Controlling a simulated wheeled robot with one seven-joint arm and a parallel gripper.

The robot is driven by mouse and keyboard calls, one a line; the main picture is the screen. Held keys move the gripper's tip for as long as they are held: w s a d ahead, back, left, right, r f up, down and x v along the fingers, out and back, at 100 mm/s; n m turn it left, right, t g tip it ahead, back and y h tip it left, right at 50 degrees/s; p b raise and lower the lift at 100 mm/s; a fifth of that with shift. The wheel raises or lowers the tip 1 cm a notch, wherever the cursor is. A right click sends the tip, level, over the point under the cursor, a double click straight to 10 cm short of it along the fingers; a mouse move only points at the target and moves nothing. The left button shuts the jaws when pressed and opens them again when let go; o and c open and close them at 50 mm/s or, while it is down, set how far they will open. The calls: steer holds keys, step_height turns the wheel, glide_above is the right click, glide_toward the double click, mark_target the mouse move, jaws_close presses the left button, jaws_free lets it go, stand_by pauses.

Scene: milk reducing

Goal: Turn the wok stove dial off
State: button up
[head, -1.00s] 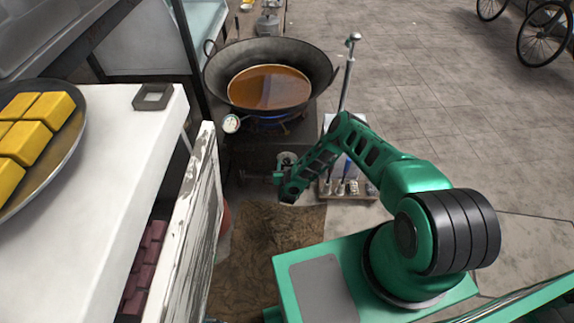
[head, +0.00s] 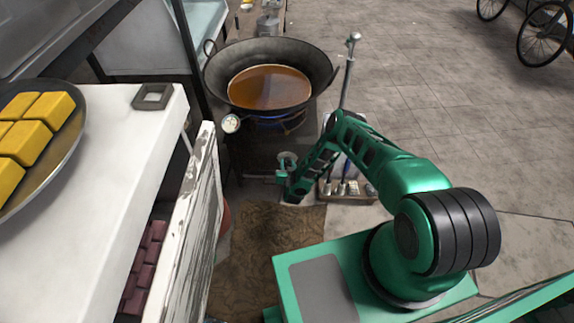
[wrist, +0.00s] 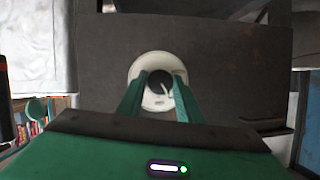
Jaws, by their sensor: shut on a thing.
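The wok stove dial shows in the wrist view as a dark round knob (wrist: 158,80) on a white round plate (wrist: 139,72), set in the stove's dark front panel (wrist: 225,55). A pale mark on it points to the lower right. My gripper (wrist: 160,90) has its two green fingers on either side of the knob and is shut on it. A blue flame (head: 285,122) burns under the wok (head: 315,62), which holds brown liquid (head: 268,87).
A white counter (head: 110,180) with a tray of yellow blocks (head: 25,140) is at left. A wooden rack of tools (head: 350,188) stands right of my gripper. Open paved floor lies to the right.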

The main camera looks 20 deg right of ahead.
steer(key=m+t+y, duration=0.1)
steer(key=m+y, duration=0.1)
steer(key=m, duration=0.2)
steer(key=shift+d+f, duration=0.1)
steer(key=shift+t, duration=0.3)
stand_by(0.5)
steer(key=o, duration=1)
steer(key=shift+o, duration=0.2)
steer(key=shift+s, duration=0.15)
steer(key=v, duration=1)
steer(key=shift+s, duration=0.25)
steer(key=shift+d, duration=0.15)
